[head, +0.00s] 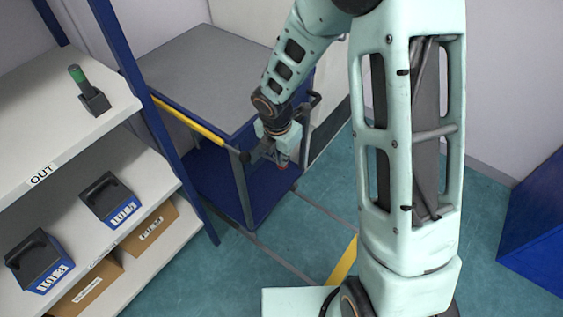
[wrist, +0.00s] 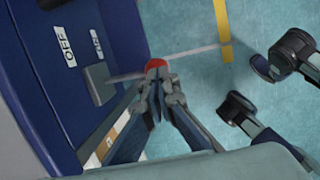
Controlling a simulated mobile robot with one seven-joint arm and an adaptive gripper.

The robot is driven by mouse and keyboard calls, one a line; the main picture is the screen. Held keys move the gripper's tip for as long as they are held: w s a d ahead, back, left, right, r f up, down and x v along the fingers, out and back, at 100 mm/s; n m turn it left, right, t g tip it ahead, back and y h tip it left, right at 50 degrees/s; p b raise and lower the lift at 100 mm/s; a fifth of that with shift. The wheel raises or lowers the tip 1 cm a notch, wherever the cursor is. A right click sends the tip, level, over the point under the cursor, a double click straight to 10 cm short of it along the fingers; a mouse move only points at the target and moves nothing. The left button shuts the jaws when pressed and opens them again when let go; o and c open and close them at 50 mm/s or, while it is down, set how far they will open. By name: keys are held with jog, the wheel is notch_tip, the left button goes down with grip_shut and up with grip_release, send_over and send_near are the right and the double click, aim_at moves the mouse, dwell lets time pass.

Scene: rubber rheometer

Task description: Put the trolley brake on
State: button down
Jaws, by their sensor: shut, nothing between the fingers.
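The trolley (head: 205,75) has a grey top and a blue body. Its blue side panel (wrist: 45,95) fills the left of the wrist view. It bears a white OFF label (wrist: 66,52) and a second white label (wrist: 97,43) that I cannot read. A grey block (wrist: 98,84) sits on the panel below the labels. A thin rod runs from it towards a red knob (wrist: 156,64), probably the brake lever's end. My gripper (head: 283,158) is beside the trolley, shut and empty. Its fingertips (wrist: 160,85) are just below the red knob in the wrist view; I cannot tell whether they touch.
A shelf rack (head: 120,105) with blue boxes stands at the left. A yellow bar (head: 190,122) runs along the trolley's near edge. Dark rounded parts (wrist: 240,105) show at the right of the wrist view. The teal floor (head: 290,250) in front is open.

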jog(key=s+b+x, duration=0.1)
jog(key=b+x, duration=0.2)
jog(key=x, duration=0.3)
jog(key=shift+s+d+f, duration=0.4)
jog(key=shift+s, duration=0.1)
dwell(0.6)
